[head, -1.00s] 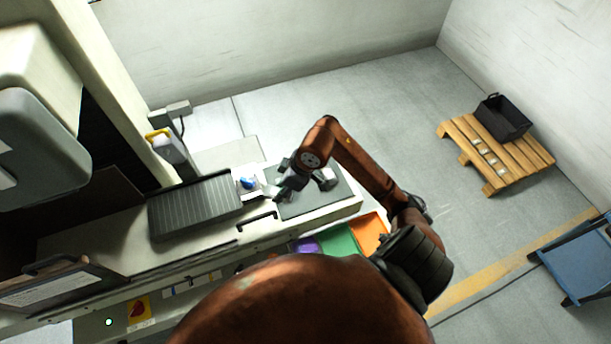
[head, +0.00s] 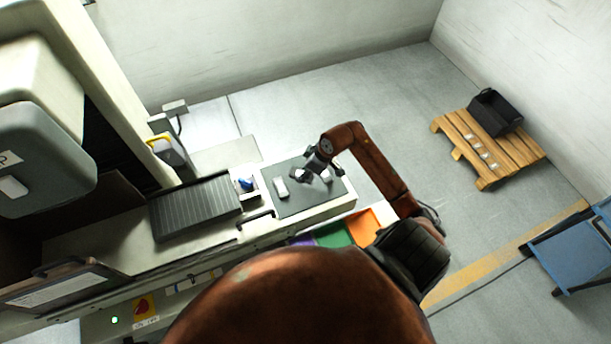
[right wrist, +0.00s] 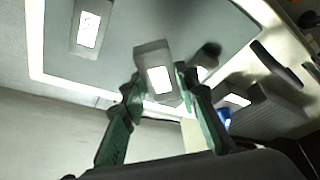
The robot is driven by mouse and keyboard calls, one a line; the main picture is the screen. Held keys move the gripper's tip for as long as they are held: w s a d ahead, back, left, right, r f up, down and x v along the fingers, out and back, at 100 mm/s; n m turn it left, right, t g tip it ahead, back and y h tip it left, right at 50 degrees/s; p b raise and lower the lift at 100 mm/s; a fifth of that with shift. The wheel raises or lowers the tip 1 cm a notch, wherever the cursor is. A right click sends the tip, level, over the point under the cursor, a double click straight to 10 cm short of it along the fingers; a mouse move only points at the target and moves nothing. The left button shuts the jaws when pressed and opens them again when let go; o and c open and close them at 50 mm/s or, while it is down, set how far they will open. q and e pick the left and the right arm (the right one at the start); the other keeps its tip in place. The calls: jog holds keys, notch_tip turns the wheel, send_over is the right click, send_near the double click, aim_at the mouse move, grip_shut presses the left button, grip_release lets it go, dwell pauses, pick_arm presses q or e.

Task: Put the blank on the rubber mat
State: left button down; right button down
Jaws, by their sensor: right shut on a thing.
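My right gripper (head: 305,174) is over the dark grey rubber mat (head: 298,206). In the right wrist view its green fingers (right wrist: 158,78) are shut on a grey blank (right wrist: 152,52) with a white label. I cannot tell whether this blank touches the mat. A second blank (head: 281,187) lies on the mat to the left of the gripper; it is partly behind a finger in the right wrist view (right wrist: 205,66). A third blank (head: 327,175) lies on the mat just right of the gripper and shows clear in the right wrist view (right wrist: 90,25). My left gripper is out of view.
A ribbed dark tray (head: 195,207) and a small blue item (head: 246,184) sit left of the mat. A black handle (head: 256,220) is at the bench front. Orange (head: 365,226) and green (head: 333,235) bins are below. A pallet (head: 480,150) with a black crate (head: 495,112) stands far right.

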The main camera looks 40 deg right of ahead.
jog(key=shift+w+d+f, duration=0.3)
jog(key=shift+d+f, duration=0.05)
jog(key=shift+f, duration=0.2)
jog(key=shift+w+d+f, duration=0.25)
jog(key=shift+d+f, duration=0.1)
jog(key=shift+f, duration=0.15)
jog(key=shift+f+p, duration=0.4)
jog(key=shift+f, duration=1.05)
jog(key=shift+f, duration=0.1)
jog(key=c, duration=1.5)
grip_release()
jog(key=shift+s, duration=0.1)
jog(key=b+v, duration=0.1)
jog(key=v, duration=1.1)
